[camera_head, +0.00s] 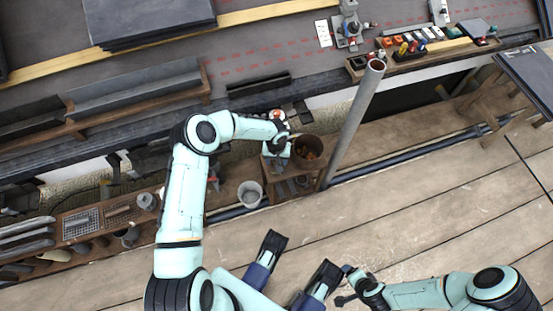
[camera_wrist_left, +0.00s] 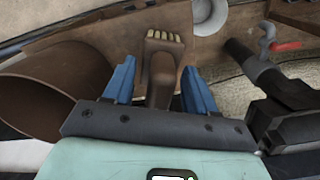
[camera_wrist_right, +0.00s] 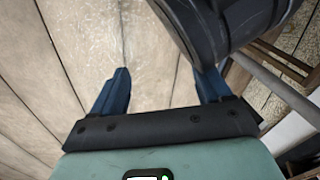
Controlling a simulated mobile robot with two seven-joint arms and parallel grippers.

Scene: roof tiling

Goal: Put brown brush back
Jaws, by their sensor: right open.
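A brown brush (camera_wrist_left: 160,85) with pale bristles shows in the left wrist view. The bristle end points away from the palm. In the head view my left gripper (camera_head: 277,152) is low over a small wooden stand (camera_head: 283,187), beside a brown bucket (camera_head: 307,147). The brush is too small and covered to make out there. My right gripper (camera_wrist_right: 163,82) is open and empty above the plank floor.
A pale bucket (camera_head: 250,193) stands left of the stand. A grey pole (camera_head: 355,120) rises right of the brown bucket. A long wooden tool shelf (camera_head: 100,225) is at the left. The plank floor (camera_head: 450,210) at the right is clear.

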